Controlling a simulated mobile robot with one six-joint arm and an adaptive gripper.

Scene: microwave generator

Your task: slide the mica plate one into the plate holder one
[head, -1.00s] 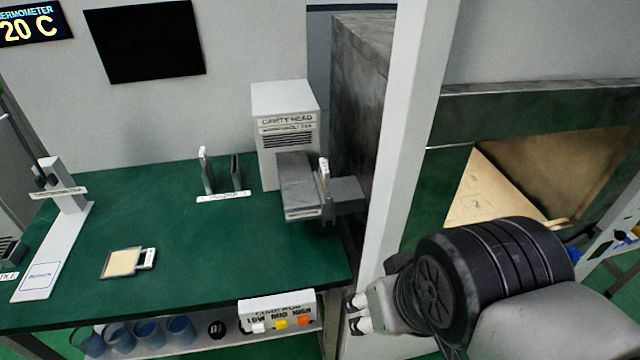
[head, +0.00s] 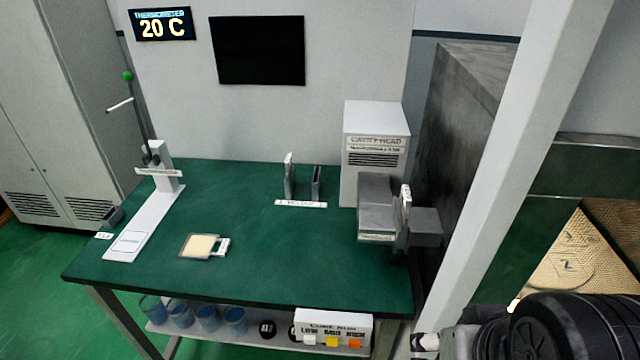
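A flat cream square plate in a thin dark frame (head: 200,245) lies on the green table, left of centre, with a small white tagged tab at its right. It may be mica plate one, but its tag is too small to read. Two narrow upright grey pieces, a left one (head: 290,178) and a right one (head: 317,182), stand at the back behind a white label strip. I cannot tell which piece is plate holder one. My gripper (head: 425,343) seems to show only as a pale tip at the bottom right edge, far from the plate; its fingers are mostly cut off.
A grey block fixture (head: 377,222) stands before the white cavity head box (head: 376,150) on the table's right. A white stand (head: 150,215) is at left. A pale post (head: 480,180) rises at right. The table's front middle (head: 290,255) is clear.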

